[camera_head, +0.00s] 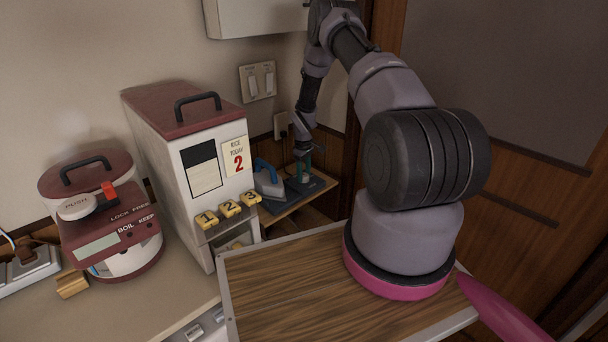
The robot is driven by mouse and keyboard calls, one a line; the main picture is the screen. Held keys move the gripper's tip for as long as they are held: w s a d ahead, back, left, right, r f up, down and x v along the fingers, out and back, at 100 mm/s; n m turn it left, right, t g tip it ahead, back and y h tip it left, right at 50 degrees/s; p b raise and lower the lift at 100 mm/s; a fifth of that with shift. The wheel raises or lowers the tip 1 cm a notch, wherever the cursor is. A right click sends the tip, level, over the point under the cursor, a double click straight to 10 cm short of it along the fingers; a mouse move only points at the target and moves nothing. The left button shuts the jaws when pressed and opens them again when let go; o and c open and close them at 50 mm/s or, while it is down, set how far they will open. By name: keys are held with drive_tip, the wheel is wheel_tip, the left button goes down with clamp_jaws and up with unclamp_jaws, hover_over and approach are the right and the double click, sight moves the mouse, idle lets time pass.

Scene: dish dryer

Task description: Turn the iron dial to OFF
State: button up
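The iron (270,186), pale with a blue handle, sits at the back on a dark base (314,186) on a small low wooden shelf. My gripper (304,170) points down over the right part of this base, just right of the iron. The gripper is small and dark here, so I cannot tell whether its fingers are open or shut, or whether they touch anything. The dial cannot be made out; a small greenish patch shows by the fingertips. The dial's setting cannot be read.
A tall white rice dispenser (180,150) with yellow buttons stands left of the iron. A red-and-white rice cooker (105,215) is further left. A wall switch plate (257,82) and an outlet (281,126) are behind. A wooden panel (290,285) lies in front.

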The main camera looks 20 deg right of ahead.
sight(304, 175)
drive_tip(key=o, duration=0.4)
drive_tip(key=shift+c, duration=0.2)
drive_tip(key=shift+r, duration=0.1)
wheel_tip(304, 175, up, 11)
drive_tip(key=shift+f, duration=0.2)
drive_tip(key=shift+a, duration=0.1)
